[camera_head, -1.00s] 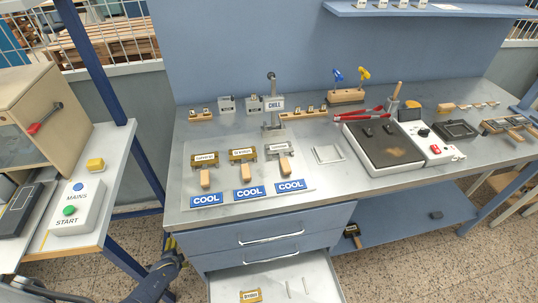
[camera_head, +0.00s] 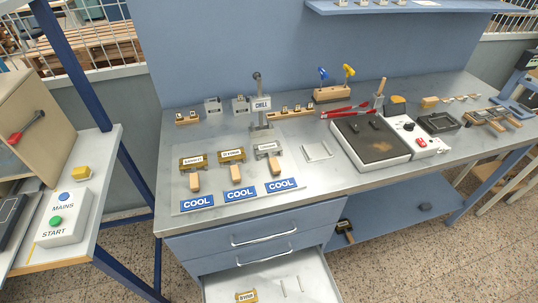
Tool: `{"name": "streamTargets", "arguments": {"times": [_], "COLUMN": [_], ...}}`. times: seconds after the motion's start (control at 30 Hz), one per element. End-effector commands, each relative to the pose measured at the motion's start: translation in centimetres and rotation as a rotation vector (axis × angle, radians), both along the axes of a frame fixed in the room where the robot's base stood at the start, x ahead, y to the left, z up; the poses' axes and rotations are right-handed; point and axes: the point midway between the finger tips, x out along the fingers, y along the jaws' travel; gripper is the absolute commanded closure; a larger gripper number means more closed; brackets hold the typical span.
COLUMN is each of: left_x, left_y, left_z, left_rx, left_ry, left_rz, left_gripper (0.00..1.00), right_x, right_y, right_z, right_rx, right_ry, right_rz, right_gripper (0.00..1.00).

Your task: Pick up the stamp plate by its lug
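Three stamp plates with labels and wooden handles lie on the metal cooling plate (camera_head: 299,158): a left brass one (camera_head: 192,162), a middle brass one (camera_head: 232,156) and a right grey one (camera_head: 267,149). Another brass stamp plate (camera_head: 246,297) lies in the open drawer, cut by the bottom picture edge. One more plate-like piece with a handle (camera_head: 345,231) is on the lower shelf. I cannot tell which plate is meant, and the lugs are too small to make out. Neither of my grippers shows now.
Blue COOL signs (camera_head: 239,194) line the cooling plate's front. A CHILL post (camera_head: 257,88) stands behind. The hot plate (camera_head: 370,140) and red-handled tongs (camera_head: 348,112) are to the right. The open drawer (camera_head: 272,283) juts out in front. A MAINS/START box (camera_head: 62,217) sits left.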

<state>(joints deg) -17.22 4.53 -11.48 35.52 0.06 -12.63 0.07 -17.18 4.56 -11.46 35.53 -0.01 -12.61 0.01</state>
Motion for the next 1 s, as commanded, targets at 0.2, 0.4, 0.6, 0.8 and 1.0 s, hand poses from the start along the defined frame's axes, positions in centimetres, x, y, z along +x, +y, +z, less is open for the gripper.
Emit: {"name": "streamTargets", "arguments": {"times": [0.2, 0.4, 0.6, 0.8, 1.0], "left_x": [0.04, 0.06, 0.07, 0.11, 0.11], "left_y": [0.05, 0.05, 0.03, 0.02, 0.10], "left_z": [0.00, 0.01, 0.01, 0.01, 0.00], "left_rx": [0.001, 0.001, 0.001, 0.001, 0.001], "left_ry": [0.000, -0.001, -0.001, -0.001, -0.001], "left_rz": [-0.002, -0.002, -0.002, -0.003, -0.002], "left_gripper": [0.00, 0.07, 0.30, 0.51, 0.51], "right_x": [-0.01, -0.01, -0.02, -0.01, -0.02], "right_y": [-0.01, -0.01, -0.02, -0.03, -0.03], "right_z": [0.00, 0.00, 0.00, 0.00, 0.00], "right_rx": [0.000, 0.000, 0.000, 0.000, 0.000], "right_ry": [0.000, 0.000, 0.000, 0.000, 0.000], "right_rz": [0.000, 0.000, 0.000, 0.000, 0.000], "right_gripper": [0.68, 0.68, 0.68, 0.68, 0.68]}}
